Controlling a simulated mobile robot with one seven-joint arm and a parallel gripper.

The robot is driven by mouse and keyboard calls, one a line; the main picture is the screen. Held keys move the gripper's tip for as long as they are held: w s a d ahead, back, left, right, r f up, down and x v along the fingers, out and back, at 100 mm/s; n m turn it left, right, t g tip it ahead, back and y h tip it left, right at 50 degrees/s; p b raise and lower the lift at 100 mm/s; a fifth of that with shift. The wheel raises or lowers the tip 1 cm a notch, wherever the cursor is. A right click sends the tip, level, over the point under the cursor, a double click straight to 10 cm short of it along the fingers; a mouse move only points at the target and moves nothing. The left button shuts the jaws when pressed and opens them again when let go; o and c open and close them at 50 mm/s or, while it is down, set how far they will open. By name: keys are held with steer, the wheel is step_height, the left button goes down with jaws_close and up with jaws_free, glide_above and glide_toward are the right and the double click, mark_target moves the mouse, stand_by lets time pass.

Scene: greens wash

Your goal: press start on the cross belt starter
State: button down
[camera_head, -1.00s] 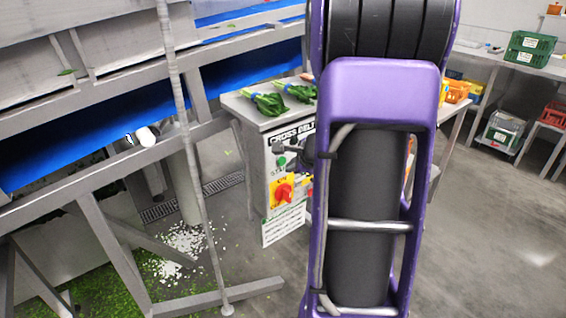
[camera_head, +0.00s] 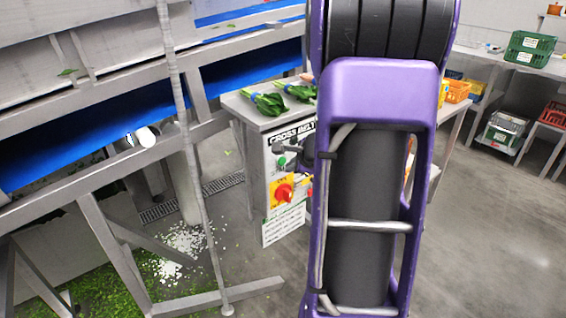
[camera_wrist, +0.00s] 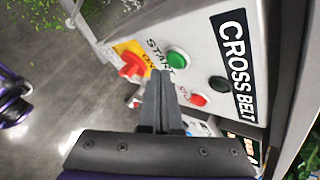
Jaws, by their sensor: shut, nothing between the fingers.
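The cross belt starter (camera_head: 276,215) is a grey panel box with a "CROSS BELT" label, partly hidden by my arm in the head view. In the wrist view its green button (camera_wrist: 177,60), beside the word START, lies just right of my fingertips. A red button (camera_wrist: 199,99) marked STOP and a black round part (camera_wrist: 217,83) sit further along the panel. A red rotary switch (camera_wrist: 132,65) on a yellow plate is to the left. My gripper (camera_wrist: 161,74) is shut and empty, its tips close to the panel; I cannot tell whether they touch it.
Leafy greens (camera_head: 270,103) lie on the metal table (camera_head: 240,103) above the starter. A blue belt (camera_head: 75,130) on a metal frame runs at the left, with a slanting post (camera_head: 190,150) in front. The floor at right is open.

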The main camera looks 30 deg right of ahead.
steer(key=shift+w, duration=0.15)
steer(key=shift+w, duration=0.25)
steer(key=shift+w+a, duration=0.1)
steer(key=shift+w, duration=0.35)
stand_by(0.6)
steer(key=shift+s, duration=0.15)
steer(key=shift+s+b, duration=0.45)
steer(key=shift+s, duration=0.25)
steer(key=shift+s+d+b, duration=0.15)
steer(key=shift+s+b, duration=0.1)
steer(key=shift+s, duration=1.05)
steer(key=shift+s+d+b, duration=0.1)
steer(key=shift+s+b, duration=0.1)
steer(key=shift+s, duration=1.05)
